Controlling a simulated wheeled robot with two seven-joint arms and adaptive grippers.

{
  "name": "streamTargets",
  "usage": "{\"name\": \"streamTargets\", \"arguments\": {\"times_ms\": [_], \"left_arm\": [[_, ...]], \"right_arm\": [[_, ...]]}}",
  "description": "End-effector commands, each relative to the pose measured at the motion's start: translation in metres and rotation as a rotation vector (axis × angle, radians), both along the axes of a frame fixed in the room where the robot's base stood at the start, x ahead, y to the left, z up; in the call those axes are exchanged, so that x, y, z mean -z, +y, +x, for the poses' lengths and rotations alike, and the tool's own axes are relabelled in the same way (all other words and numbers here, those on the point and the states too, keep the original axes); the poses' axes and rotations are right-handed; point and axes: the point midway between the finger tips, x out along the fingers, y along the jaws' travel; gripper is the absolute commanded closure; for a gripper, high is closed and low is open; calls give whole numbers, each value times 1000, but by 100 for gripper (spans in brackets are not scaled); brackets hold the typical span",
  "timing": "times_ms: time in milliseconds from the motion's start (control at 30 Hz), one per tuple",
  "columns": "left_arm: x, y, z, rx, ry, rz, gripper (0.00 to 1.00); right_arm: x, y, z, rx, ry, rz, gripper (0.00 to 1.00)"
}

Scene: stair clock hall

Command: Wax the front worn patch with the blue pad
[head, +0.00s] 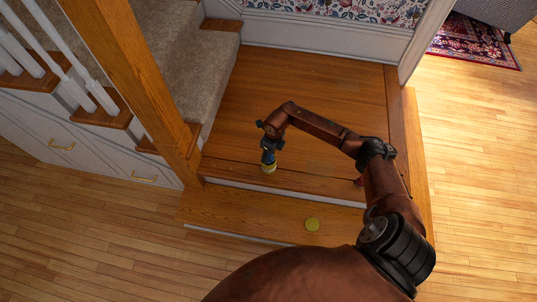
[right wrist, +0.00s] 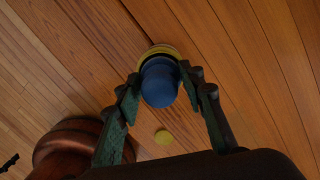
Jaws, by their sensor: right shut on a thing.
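My right gripper (head: 268,150) is shut on the blue pad, which has a rounded blue grip (right wrist: 160,85) and a yellowish round sole (right wrist: 158,51). In the head view the pad's sole (head: 268,169) is low over the front part of the wooden landing (head: 300,100), left of its middle. I cannot tell whether it touches the boards. The front worn patch does not stand out clearly; the gripper, pad and arm cover part of that area. My left gripper is not in view.
A yellow disc (head: 312,224) lies on the lower step (head: 240,213) in front of the landing. A wooden post (head: 150,85) and carpeted stairs (head: 190,70) stand at the left. A floral wall (head: 340,8) closes the back. Bare floor (head: 475,180) lies to the right.

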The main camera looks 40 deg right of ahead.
Motion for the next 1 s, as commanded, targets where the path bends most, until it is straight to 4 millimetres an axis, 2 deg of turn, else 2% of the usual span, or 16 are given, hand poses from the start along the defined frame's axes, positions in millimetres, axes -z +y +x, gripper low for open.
{"name": "streamTargets", "arguments": {"times_ms": [1000], "left_arm": [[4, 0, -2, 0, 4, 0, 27]], "right_arm": [[7, 0, 0, 0, 0, 0, 83]]}}
